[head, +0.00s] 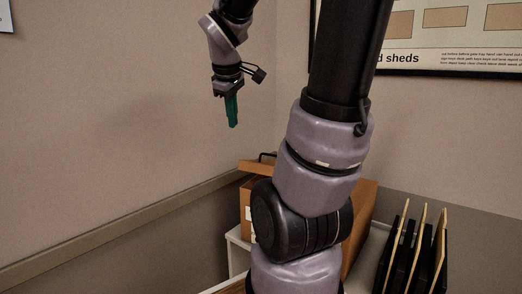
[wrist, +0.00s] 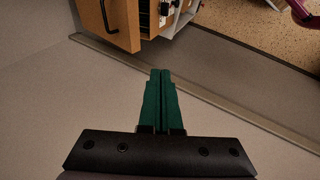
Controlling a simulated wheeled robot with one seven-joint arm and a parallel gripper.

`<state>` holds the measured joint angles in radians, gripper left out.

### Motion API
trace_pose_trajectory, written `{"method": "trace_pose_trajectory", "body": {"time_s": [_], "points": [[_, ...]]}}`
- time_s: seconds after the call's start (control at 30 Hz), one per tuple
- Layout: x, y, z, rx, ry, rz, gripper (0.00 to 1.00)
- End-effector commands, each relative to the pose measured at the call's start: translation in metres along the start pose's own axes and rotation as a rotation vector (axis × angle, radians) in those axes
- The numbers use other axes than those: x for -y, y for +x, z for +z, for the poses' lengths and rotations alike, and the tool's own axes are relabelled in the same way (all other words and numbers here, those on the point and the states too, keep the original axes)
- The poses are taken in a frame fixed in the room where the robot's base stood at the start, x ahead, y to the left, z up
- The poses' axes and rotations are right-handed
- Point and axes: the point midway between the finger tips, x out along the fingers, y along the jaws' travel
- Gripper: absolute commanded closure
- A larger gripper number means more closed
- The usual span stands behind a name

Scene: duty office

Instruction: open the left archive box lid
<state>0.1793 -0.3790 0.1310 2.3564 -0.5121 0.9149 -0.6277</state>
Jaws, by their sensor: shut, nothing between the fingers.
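A tan archive box (head: 246,198) stands behind my arm in the head view, and my arm hides most of it. A tan lid panel (head: 253,167) with a dark handle (head: 267,156) shows at its top left. The tan panel (wrist: 122,22) and its black handle (wrist: 108,16) also show at the top of the wrist view. Dark contents (wrist: 146,18) show beside that panel; how far the lid is open I cannot tell. My gripper (head: 232,124) has green fingers, shut together and empty. It hangs above and left of the box, clear of it; its fingertips (wrist: 160,71) show in the wrist view.
A slanted tan panel (head: 362,222) shows to the right of my arm. A white shelf edge (head: 238,246) is below the box. Upright dark boards with pale edges (head: 414,250) stand at the right. A wall rail (head: 120,225) runs along the left wall. The air around my gripper is free.

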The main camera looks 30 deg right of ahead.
Motion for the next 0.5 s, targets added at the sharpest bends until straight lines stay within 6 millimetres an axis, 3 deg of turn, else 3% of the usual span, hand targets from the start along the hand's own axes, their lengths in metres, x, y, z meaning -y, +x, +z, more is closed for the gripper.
{"method": "trace_pose_trajectory", "body": {"time_s": [0.3,0.5], "points": [[-0.097,0.106,-0.017,0.324,-1.018,0.044,1.00],[-0.126,0.148,-0.025,0.406,-1.392,0.009,1.00]]}}
